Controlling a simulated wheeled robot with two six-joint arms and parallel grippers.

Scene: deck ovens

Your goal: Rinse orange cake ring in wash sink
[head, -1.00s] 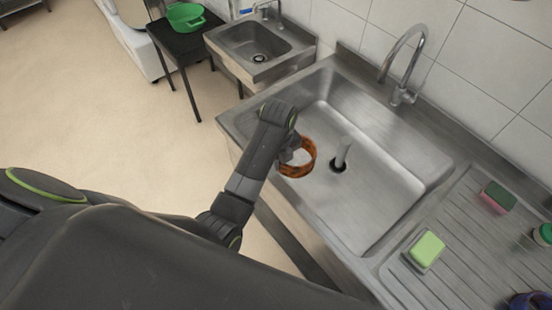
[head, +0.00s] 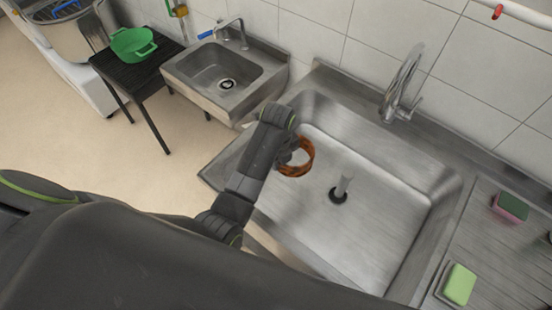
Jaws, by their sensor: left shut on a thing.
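The orange cake ring (head: 309,160) is a short open band, held over the left part of the wash sink (head: 385,222). My left gripper (head: 291,156) is shut on the ring's near-left side; the fingertips are partly hidden by my wrist. The sink is a wide steel basin with a standing drain pipe (head: 342,188) in its floor. A curved steel faucet (head: 402,82) stands on the back rim, to the right of and behind the ring. No water shows running from it. My right gripper is not in view.
A ribbed drainboard (head: 508,245) right of the sink holds a green soap block (head: 459,284) and a pink-green sponge (head: 510,207). A smaller hand sink (head: 184,73) is at the left.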

